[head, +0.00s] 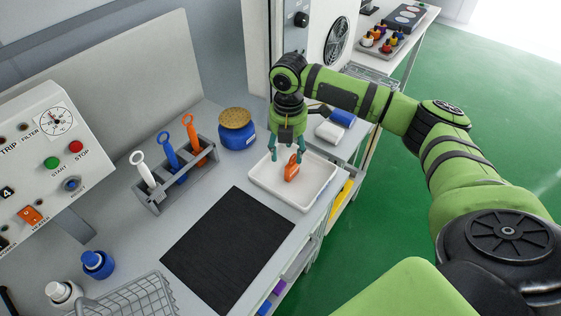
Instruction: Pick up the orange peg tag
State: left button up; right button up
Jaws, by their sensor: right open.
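A small orange piece (291,168), which looks like the orange peg tag, is in the shallow white tray (262,183). My right gripper (287,156) points down over the tray, with its teal fingers open on either side of the piece's upper part. I cannot tell whether a finger touches it. Another orange piece (193,134), long with a ring top, stands in the grey rack (154,205) beside a blue one (168,148) and a white one (142,168). My left gripper is not in view.
A blue jar with a tan lid (238,128) stands just left of the tray. A black mat (225,245) lies in front.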

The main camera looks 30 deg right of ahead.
aim_at(293, 156)
jog(key=f, duration=0.1)
jog(key=s+d+f+p, duration=0.1)
jog(key=shift+s+f, duration=0.1)
jog(key=shift+f, duration=0.25)
jog(key=shift+w+a+f+p, duration=0.15)
jog(key=shift+f+p, duration=0.3)
jog(key=shift+f, duration=0.8)
jog(key=shift+w+f, duration=0.2)
jog(key=shift+f, duration=0.2)
jog(key=shift+s, duration=0.1)
jog(key=shift+c, duration=0.8)
grip_shut()
